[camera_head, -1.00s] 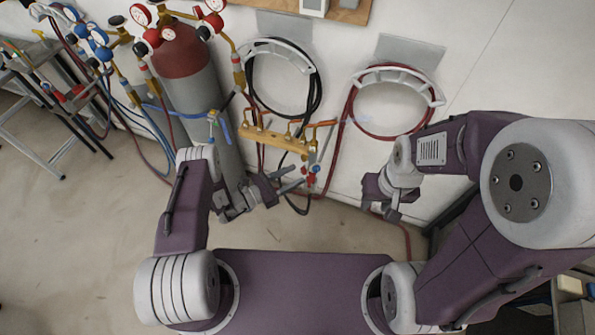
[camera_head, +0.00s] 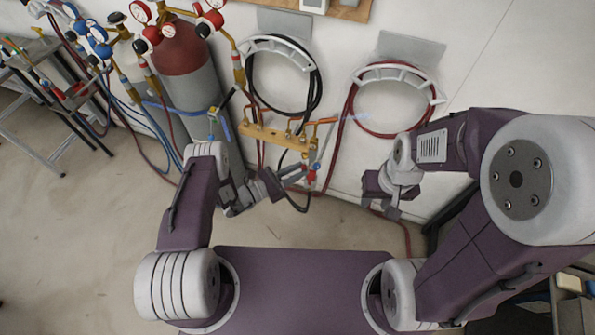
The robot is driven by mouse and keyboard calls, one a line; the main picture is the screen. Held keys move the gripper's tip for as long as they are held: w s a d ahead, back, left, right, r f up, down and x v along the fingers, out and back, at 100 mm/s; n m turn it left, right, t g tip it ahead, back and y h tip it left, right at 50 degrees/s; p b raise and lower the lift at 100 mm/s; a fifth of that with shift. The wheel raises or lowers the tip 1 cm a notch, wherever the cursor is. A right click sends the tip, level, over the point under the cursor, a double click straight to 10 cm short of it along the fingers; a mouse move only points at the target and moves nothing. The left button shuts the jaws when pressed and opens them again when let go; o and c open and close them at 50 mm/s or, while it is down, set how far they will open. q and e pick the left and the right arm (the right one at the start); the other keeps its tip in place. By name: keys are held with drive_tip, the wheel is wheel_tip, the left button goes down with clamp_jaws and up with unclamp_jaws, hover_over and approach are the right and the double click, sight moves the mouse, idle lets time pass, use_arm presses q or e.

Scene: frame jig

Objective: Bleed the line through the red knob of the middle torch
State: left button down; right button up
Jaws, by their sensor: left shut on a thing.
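A torch (camera_head: 313,155) hangs at the right end of a brass rack (camera_head: 270,137) in front of the wall. It has a copper tip pointing right and red and blue knobs at its lower end. My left gripper (camera_head: 303,174) is shut at the torch's red knob (camera_head: 311,176), its fingers partly covering it. A faint pale streak (camera_head: 362,116) spreads right from the copper tip. Other torch parts on the rack are small and overlap, so I cannot tell which torch is the middle one. My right gripper (camera_head: 386,208) hangs apart from the rack, at the right.
A red-topped grey cylinder (camera_head: 188,75) with gauges (camera_head: 210,22) stands at the left. A black hose coil (camera_head: 318,90) and a red hose coil (camera_head: 408,133) hang on the wall. A metal stand (camera_head: 45,145) is at the far left. Open floor lies at lower left.

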use_arm(q)
drive_tip(key=n+b, duration=0.1)
drive_tip(key=n, duration=0.2)
drive_tip(key=shift+f+b, duration=0.1)
drive_tip(key=shift+b, duration=0.2)
drive_tip(key=n+b, duration=0.1)
drive_tip(key=n, duration=0.2)
drive_tip(key=shift+w+g+b, duration=0.1)
drive_tip(key=shift+g+b, duration=0.2)
drive_tip(key=n+b, duration=0.1)
drive_tip(key=n, duration=0.2)
drive_tip(key=shift+a+n, duration=0.1)
drive_tip(key=shift+n, duration=0.2)
drive_tip(key=shift+w+n+g+b, duration=0.1)
drive_tip(key=shift+n+g+b, duration=0.45)
drive_tip(key=shift+n, duration=0.85)
drive_tip(key=c, duration=1.2)
unclamp_jaws()
